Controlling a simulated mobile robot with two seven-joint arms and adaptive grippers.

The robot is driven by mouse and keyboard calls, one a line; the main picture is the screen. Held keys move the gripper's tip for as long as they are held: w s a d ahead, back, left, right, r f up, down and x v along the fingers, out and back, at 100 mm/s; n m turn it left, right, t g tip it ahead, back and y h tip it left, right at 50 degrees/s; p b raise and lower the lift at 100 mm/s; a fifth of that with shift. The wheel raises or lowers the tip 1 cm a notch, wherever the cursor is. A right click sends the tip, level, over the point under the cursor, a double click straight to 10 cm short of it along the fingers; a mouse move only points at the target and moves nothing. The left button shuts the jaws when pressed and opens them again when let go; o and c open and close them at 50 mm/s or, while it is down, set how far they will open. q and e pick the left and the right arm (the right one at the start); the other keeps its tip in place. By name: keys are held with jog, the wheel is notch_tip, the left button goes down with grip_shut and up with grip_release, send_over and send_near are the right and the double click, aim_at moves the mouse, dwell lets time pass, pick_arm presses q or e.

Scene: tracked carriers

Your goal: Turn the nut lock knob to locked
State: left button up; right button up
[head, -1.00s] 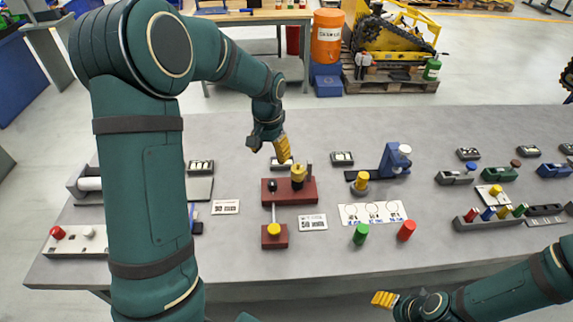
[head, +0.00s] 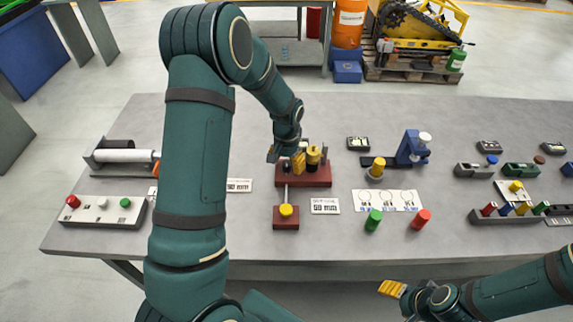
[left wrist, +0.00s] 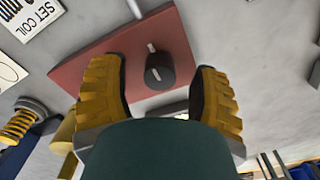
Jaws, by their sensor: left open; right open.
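The nut lock knob is a small black knob with a white line (left wrist: 160,72) on a dark red base (left wrist: 178,37). A short white mark lies on the base beside it, and the knob's line points roughly toward that mark. In the head view the base (head: 318,180) stands mid-table, and the knob is partly hidden by my gripper. My left gripper (left wrist: 158,92) is open, its yellow fingers on either side of the knob and apart from it. It also shows over the base in the head view (head: 286,160). My right gripper (head: 391,289) is empty at the table's front edge.
A yellow cylinder (head: 314,157) stands on the base close right of my left gripper. A rod runs to a smaller red block with a yellow knob (head: 286,211). A blue fixture (head: 411,148) and green and red pegs (head: 374,219) stand to the right.

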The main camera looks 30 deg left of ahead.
pick_arm(q)
jog(key=shift+f, duration=0.4)
jog(key=shift+o, duration=0.2)
grip_shut()
